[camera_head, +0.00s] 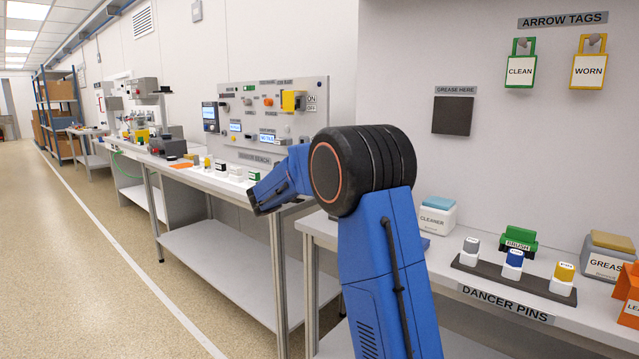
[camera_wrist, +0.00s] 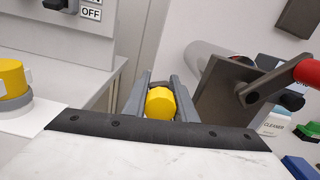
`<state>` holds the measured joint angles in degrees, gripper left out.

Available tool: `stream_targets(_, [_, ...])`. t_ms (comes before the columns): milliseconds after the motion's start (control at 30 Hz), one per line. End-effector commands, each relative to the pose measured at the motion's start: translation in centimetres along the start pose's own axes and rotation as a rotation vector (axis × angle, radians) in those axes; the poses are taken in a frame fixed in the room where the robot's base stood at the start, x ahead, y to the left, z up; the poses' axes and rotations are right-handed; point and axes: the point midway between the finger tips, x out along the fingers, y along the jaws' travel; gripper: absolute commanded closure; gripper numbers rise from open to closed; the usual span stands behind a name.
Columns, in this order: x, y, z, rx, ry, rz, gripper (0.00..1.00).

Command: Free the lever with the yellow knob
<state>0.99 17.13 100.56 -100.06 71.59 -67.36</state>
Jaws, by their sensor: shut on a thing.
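In the wrist view, the yellow knob (camera_wrist: 160,103) sits between the two grey fingers of my gripper (camera_wrist: 161,90), which is shut on it. The faceted end of the knob faces the camera. The lever's shaft is hidden behind the knob and a dark strip, so I cannot tell how the lever stands. In the head view, my blue arm hides my gripper and the knob.
In the wrist view, a dark bolted strip (camera_wrist: 90,124) borders a pale surface (camera_wrist: 150,155) below the knob. A grey plate (camera_wrist: 222,92) and a red handle (camera_wrist: 308,72) stand close on the right. A yellow switch (camera_wrist: 12,80) is at left. Open floor (camera_head: 90,260) lies left.

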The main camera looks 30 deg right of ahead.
Motion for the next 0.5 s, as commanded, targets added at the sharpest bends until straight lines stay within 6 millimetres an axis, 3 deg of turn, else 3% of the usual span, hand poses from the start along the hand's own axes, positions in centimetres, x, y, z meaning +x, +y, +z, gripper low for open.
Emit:
stream_targets(233, [-0.03, -0.95, 0.22, 0.145, 0.000, 0.002, 1.00])
stream_targets(500, [-0.05, -1.07, 0.23, 0.169, 0.000, 0.003, 1.00])
